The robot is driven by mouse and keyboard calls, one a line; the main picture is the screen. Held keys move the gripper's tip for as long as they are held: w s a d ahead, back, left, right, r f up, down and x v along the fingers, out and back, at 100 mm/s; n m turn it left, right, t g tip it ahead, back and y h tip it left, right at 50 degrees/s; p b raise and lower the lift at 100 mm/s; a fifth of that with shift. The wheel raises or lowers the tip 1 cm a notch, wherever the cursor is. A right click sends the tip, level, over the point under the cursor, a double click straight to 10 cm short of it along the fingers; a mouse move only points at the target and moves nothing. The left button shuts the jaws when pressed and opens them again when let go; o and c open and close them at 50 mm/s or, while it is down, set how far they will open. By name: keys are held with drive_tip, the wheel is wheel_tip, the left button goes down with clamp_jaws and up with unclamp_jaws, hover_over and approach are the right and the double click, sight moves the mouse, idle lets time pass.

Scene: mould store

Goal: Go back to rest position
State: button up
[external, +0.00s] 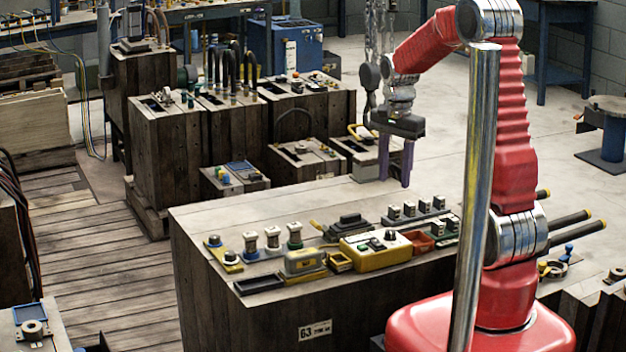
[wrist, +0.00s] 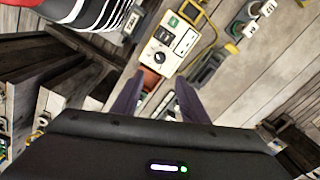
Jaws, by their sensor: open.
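My gripper (external: 396,164) hangs from my red arm above the back edge of the wooden workbench (external: 230,290) in the external view. Its two purple fingers point down, stand apart and hold nothing. In the wrist view the open gripper (wrist: 156,100) shows as two dark purple fingers. A yellow-based control box (external: 375,248) lies on the bench in front of my gripper. The same control box (wrist: 170,40) shows beyond the fingertips in the wrist view. A small red tray (external: 420,243) sits beside the box, apart from the gripper.
Bottle-like parts (external: 272,240), a yellow unit (external: 303,262) and a black tray (external: 258,285) line the bench's front. A vertical metal pole (external: 475,190) stands before my arm. Wooden cabinets (external: 165,150) with tools stand behind. Open concrete floor (external: 450,110) lies at the back right.

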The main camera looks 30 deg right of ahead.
idle(0.4)
drive_tip(key=s+a+r+n+t, duration=0.2)
drive_tip(key=s+r+n, duration=0.3)
drive_tip(key=s, duration=0.5)
drive_tip(key=s+a+r+n+t, duration=0.2)
drive_tip(key=s+r+n+t, duration=0.1)
drive_tip(key=s+r+n, duration=0.3)
drive_tip(key=shift+s+a+r+n, duration=0.25)
drive_tip(key=shift+s+n, duration=0.75)
drive_tip(key=shift+s, duration=0.9)
